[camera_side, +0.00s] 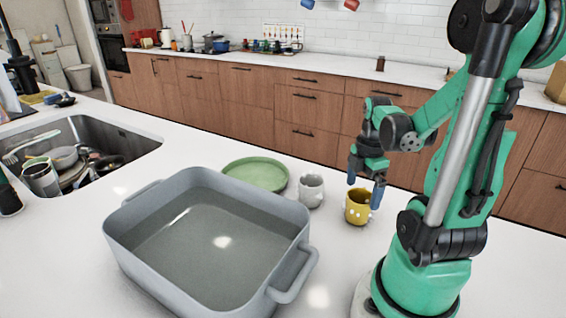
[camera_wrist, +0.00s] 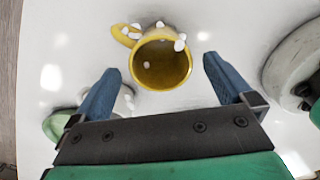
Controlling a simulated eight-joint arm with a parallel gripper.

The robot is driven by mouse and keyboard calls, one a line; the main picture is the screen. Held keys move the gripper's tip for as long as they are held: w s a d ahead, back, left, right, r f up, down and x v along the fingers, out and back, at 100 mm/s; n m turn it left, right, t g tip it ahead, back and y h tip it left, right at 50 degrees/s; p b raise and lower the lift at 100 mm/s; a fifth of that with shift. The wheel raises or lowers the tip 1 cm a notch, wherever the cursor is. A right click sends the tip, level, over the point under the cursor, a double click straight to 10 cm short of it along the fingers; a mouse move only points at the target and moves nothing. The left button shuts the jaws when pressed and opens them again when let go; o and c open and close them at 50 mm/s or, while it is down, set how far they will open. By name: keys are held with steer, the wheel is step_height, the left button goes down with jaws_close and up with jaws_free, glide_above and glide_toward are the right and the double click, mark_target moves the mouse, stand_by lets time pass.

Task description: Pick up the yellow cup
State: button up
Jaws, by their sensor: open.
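The yellow cup (camera_side: 358,207) stands upright on the white counter, and it has white bumps on its side. In the wrist view the yellow cup (camera_wrist: 161,62) shows from above, with its handle at the upper left and its mouth open. My gripper (camera_side: 367,182) is just above the cup in the side view. Its blue fingers are apart and empty. In the wrist view my gripper (camera_wrist: 162,85) has one finger on each side of the cup's near part, with gaps to the cup.
A grey-white cup (camera_side: 311,190) stands left of the yellow cup, beside a green plate (camera_side: 256,173). A large grey basin (camera_side: 293,258) stands at the front. A sink (camera_side: 120,142) with dishes is at the left. The counter right of the cup is bare up to my base.

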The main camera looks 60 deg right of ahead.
mark_target(361, 199)
steer(key=shift+f, duration=1.55)
steer(key=c, duration=1.2)
steer(key=shift+r, duration=0.1)
